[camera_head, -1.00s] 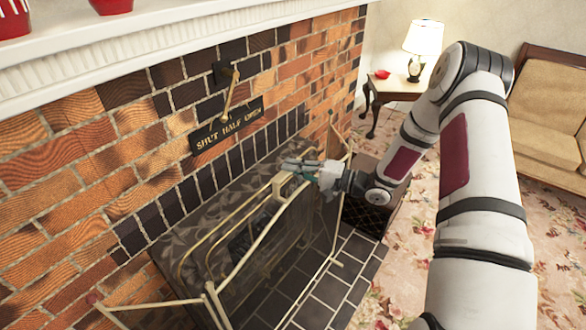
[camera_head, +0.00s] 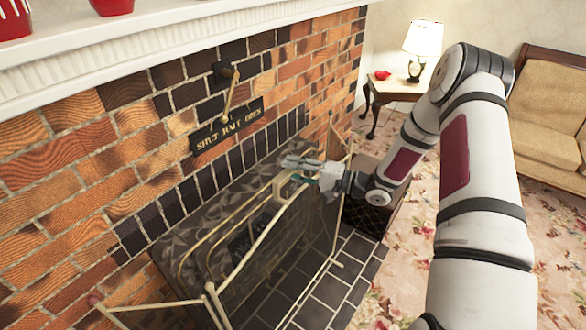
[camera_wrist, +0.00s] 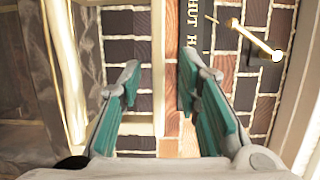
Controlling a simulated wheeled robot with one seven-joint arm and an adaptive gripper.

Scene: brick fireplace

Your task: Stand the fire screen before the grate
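The fire screen (camera_head: 213,296) is a folding frame of pale brass bars with mesh panels. It stands upright on the dark hearth tiles in front of the fireplace opening, its side wings angled. The screen's frame and mesh (camera_wrist: 62,70) show at left.
A brick wall with a "SHUT HALF OPEN" plate (camera_head: 226,127) and a brass lever (camera_head: 232,92) is close to my gripper. A white mantel (camera_head: 180,45) overhangs above. A dark box (camera_head: 368,217) stands at the hearth's right. A lamp table (camera_head: 395,88) and sofa are farther back.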

